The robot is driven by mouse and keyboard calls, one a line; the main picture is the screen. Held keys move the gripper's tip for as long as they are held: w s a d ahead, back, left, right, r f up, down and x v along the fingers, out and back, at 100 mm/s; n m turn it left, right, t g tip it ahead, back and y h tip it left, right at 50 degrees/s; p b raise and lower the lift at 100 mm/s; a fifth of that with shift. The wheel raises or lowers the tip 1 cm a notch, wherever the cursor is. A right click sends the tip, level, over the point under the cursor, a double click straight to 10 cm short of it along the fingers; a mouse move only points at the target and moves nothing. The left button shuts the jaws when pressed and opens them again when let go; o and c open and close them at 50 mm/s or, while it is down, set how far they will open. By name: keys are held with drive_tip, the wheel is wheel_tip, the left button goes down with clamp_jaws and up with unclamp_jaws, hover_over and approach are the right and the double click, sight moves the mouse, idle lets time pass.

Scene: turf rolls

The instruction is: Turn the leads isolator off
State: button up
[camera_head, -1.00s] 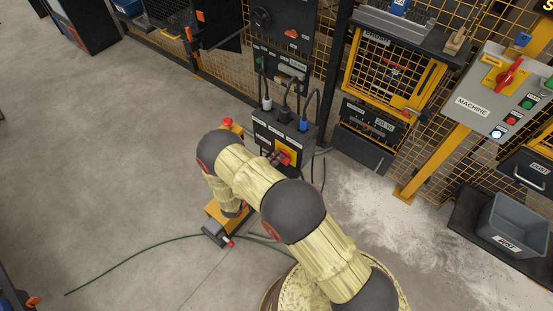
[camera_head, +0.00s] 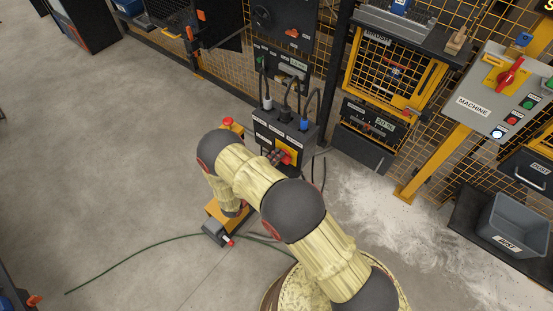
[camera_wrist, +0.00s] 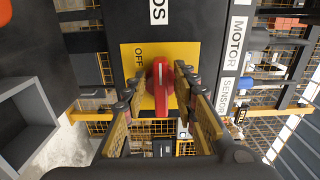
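The leads isolator is a red rotary handle (camera_wrist: 161,88) on a yellow plate (camera_wrist: 132,60), on the front of a dark box (camera_head: 268,128). In the wrist view the handle stands lengthwise up the picture, with a white mark on it. The word OFF is at the plate's upper left, and a label ending in "DS" is above. In the head view the isolator (camera_head: 287,158) is partly hidden by my arm. My gripper (camera_wrist: 158,90) is open, with one finger on each side of the handle. Gaps show between the fingers and the handle; contact cannot be seen.
Several plugs with cables (camera_head: 285,115) stand in the box's top. A grey machine panel (camera_head: 505,92) with another red switch (camera_head: 509,73) is at the right. A grey bin (camera_head: 513,228) stands below it. A green cable (camera_head: 130,257) crosses the open floor at the left.

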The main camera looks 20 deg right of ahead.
idle(0.3)
drive_tip(key=v, duration=1.2)
idle(0.3)
